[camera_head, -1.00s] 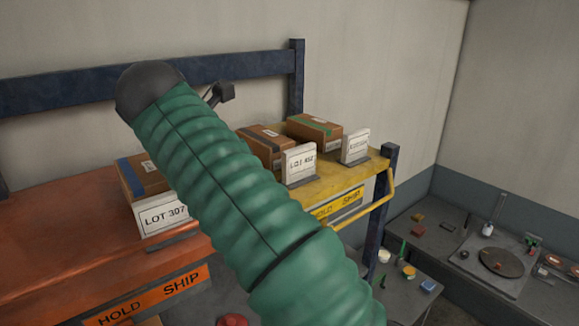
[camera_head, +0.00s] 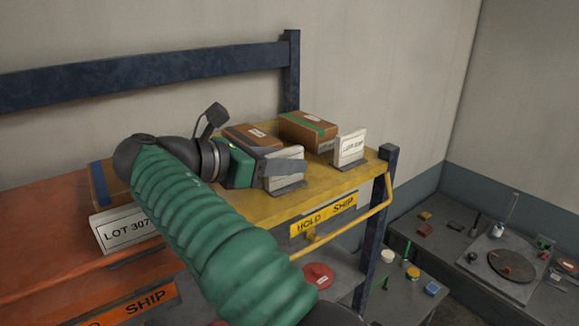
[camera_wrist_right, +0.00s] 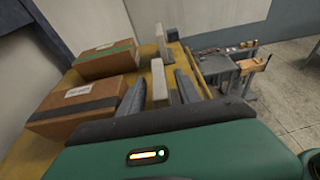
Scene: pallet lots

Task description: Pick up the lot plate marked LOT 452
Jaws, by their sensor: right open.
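The LOT 452 plate (camera_head: 281,182) is a white upright plate in a grey holder on the yellow shelf. Its lettering is now hidden behind a finger in the head view. My right gripper (camera_head: 284,165) is open at this plate. The right wrist view shows the plate (camera_wrist_right: 158,85) edge-on between the two spread grey fingers, with gaps that look narrow; contact cannot be told. My left gripper is not in view.
Brown boxes (camera_head: 308,130) sit behind the plates. A yellow rail (camera_head: 345,222) and blue post (camera_head: 388,165) bound the yellow shelf's right end.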

